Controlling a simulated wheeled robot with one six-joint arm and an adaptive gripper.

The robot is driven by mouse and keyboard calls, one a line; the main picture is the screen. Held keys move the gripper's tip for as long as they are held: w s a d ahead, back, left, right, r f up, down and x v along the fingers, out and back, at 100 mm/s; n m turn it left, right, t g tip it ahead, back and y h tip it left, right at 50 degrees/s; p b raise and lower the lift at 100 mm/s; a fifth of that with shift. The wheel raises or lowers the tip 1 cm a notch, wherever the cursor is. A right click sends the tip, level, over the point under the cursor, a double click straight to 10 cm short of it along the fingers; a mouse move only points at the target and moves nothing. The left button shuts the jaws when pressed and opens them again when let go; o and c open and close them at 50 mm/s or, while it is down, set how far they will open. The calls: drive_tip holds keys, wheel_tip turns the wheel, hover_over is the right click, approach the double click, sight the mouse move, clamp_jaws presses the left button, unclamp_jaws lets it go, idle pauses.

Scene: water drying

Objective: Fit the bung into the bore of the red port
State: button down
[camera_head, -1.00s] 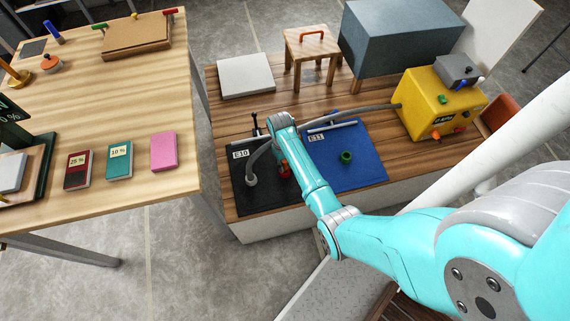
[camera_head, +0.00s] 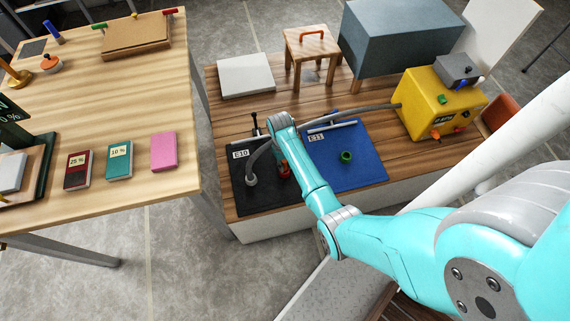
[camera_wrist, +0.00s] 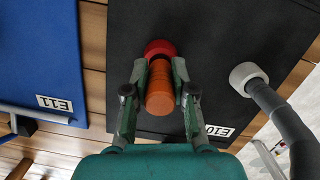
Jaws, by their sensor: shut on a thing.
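My gripper (camera_wrist: 158,96) is shut on the bung (camera_wrist: 160,90), a ridged orange-brown plug, seen in the middle of the wrist view. The red port (camera_wrist: 158,47) is just beyond the bung on the black mat and partly hidden by it. The bung overlaps the port's near edge in this view. I cannot tell whether it touches the port or enters the bore, as the bore is hidden. In the head view the red port (camera_head: 285,170) stands at the right side of the black mat, beside my arm, and my gripper's tips are hidden.
The black mat (camera_head: 243,197) is labelled E10. A grey hose with a pale end (camera_head: 251,180) stands on it, left of the port. The blue mat (camera_head: 365,165), labelled E11, holds a green port (camera_head: 346,157). A yellow box (camera_head: 425,108) stands at the right.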

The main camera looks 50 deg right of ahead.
drive_tip(key=shift+f, duration=1.25)
drive_tip(key=shift+r, duration=0.15)
drive_tip(key=shift+r, duration=0.95)
drive_tip(key=shift+f, duration=1.05)
idle(0.9)
drive_tip(key=c, duration=0.9)
unclamp_jaws()
drive_tip(key=r, duration=0.4)
drive_tip(key=w+r, duration=0.1)
drive_tip(key=r, duration=0.6)
drive_tip(key=shift+w+d+r, duration=0.25)
drive_tip(key=shift+w+r, duration=0.1)
drive_tip(key=shift+r, duration=0.05)
